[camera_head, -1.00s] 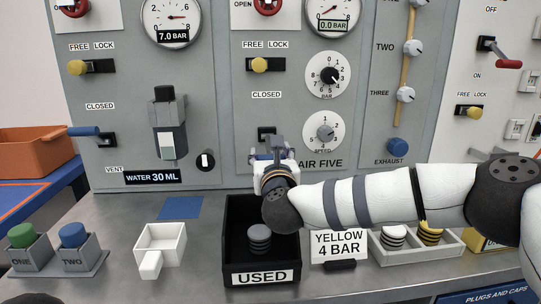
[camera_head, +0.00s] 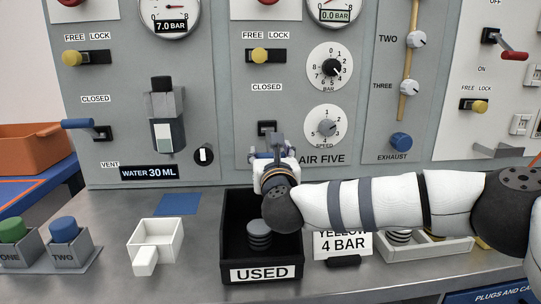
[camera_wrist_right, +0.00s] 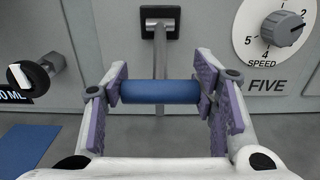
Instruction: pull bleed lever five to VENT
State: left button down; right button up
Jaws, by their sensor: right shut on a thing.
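Bleed lever five sits on the AIR FIVE panel, below its CLOSED label (camera_head: 267,87). Its black mount (camera_head: 267,128) shows just above my right gripper in the head view. In the right wrist view the grey lever shaft (camera_wrist_right: 160,58) runs from the mount (camera_wrist_right: 160,22) to a blue cylindrical handle (camera_wrist_right: 160,92). My right gripper (camera_wrist_right: 160,95) is shut on that handle, one purple-padded finger at each end. In the head view the gripper (camera_head: 274,153) hides the handle and the place below it; no VENT label for five shows. My left gripper is not in view.
Below my right arm stand a black USED bin (camera_head: 230,215) with dark discs and a YELLOW 4 BAR sign (camera_head: 343,243). A second blue lever (camera_head: 78,123) is on the WATER panel to the left. The five gauge display (camera_head: 335,15) reads 0.0 BAR.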

jog(key=shift+f, duration=0.85)
jog(key=shift+c, duration=0.2)
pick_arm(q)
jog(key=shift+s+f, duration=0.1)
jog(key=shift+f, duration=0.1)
pick_arm(e)
jog(key=shift+r, duration=0.1)
jog(key=o, duration=1.5)
jog(key=shift+o, duration=1.1)
jog(key=shift+w+r, duration=0.1)
jog(key=shift+r, duration=0.15)
jog(key=s, duration=1.2)
